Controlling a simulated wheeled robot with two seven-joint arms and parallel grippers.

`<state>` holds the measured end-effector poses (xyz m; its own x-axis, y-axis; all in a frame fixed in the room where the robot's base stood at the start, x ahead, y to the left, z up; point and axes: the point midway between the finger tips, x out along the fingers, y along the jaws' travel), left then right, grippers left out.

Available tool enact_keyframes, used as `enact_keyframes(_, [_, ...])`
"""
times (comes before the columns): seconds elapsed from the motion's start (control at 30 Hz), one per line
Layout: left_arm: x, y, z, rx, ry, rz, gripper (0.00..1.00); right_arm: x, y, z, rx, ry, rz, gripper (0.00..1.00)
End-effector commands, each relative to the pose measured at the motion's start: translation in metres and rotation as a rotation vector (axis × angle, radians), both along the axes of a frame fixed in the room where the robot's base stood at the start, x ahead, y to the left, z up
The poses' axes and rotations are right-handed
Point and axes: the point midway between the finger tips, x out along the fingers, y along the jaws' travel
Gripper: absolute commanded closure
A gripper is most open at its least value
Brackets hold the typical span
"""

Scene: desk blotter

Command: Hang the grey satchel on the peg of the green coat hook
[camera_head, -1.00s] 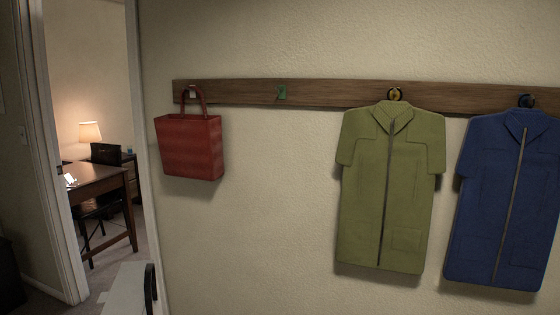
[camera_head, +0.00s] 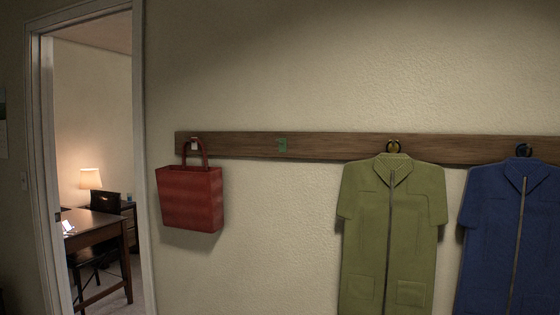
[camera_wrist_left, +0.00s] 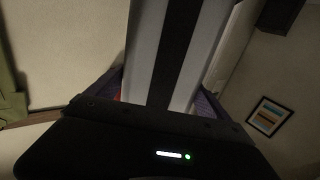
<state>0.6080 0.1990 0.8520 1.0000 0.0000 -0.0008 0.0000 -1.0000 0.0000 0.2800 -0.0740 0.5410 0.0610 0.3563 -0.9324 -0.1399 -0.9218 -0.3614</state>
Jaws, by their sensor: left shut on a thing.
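The green coat hook (camera_head: 282,145) is small and sits on the wooden wall rail, between the red bag and the olive shirt. Nothing hangs on it. Its peg is too small to make out. In the left wrist view, my left gripper (camera_wrist_left: 158,95) has its dark body across the bottom and a purplish finger on each side. A light grey form with a black band, which looks like the grey satchel (camera_wrist_left: 200,55), lies between them, seen very close. The head view shows neither the satchel nor either gripper now.
A red bag (camera_head: 190,200) hangs left of the green hook on the rail (camera_head: 340,146). An olive shirt (camera_head: 390,230) and a blue shirt (camera_head: 500,240) hang to its right. The wall (camera_head: 275,230) below the green hook is bare. A doorway opens at far left.

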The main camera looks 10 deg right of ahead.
Motion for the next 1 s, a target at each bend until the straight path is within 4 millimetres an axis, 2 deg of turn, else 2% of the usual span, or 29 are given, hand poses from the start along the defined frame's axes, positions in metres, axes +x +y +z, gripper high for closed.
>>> enact_keyframes(0.37, [-0.001,0.001,0.007,-0.002,-0.008,0.002,0.82,0.000,0.000,0.003,0.000,0.000,0.000,0.64])
enact_keyframes(0.73, [-0.032,0.002,0.049,-0.007,-0.007,0.005,0.82,0.000,0.000,0.030,0.000,0.001,-0.001,0.64])
enact_keyframes(1.0, [-0.040,0.000,0.055,0.000,-0.009,0.000,0.82,0.000,0.000,0.032,0.000,0.001,-0.001,0.64])
